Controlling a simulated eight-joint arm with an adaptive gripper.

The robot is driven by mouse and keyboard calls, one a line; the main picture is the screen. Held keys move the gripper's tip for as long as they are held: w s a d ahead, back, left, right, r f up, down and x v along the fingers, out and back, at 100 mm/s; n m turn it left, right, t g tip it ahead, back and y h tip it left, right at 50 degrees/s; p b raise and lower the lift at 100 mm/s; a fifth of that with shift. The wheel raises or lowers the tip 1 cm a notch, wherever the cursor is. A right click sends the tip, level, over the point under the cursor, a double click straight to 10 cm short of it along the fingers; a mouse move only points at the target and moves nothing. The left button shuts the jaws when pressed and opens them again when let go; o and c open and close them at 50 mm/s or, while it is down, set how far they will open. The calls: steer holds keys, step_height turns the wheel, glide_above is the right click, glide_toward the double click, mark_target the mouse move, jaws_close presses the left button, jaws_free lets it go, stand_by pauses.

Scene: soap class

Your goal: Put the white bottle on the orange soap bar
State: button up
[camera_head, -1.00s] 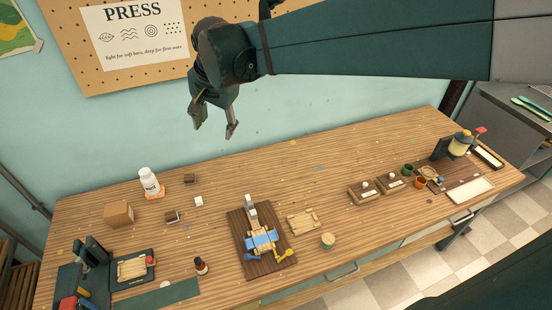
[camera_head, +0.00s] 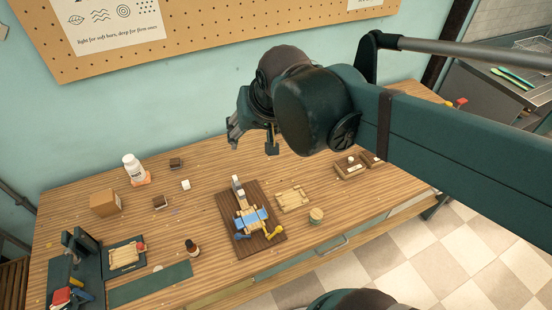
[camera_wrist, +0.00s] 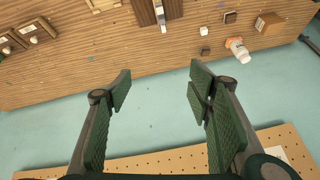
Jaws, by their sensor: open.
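The white bottle (camera_head: 134,167), with a dark-lettered label, stands upright at the back left of the table. The orange soap bar (camera_head: 143,182) shows around the bottle's base, at its front and right. The bottle appears to rest on the bar, though the contact itself is hidden. In the wrist view the bottle (camera_wrist: 239,50) and the orange bar (camera_wrist: 231,41) show at the upper right, again base against bar. My gripper (camera_head: 252,147) is open and empty, in the air to the right of the bottle and well apart from it. Its spread fingers also show in the wrist view (camera_wrist: 160,80).
A cardboard box (camera_head: 105,203) stands left of the bottle. A small white cube (camera_head: 186,185) and small brown blocks (camera_head: 176,163) lie to its right. A dark board with a blue-and-wood device (camera_head: 252,217) lies mid-table. The pegboard wall (camera_head: 200,40) rises behind.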

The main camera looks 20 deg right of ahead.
steer(key=s+d+f+n+t, duration=0.1)
steer(key=s+d+f+n, duration=0.1)
steer(key=s, duration=0.5)
steer(key=shift+s+d+f+n, duration=0.15)
steer(key=shift+d+f+n, duration=0.25)
steer(key=shift+d+f, duration=0.4)
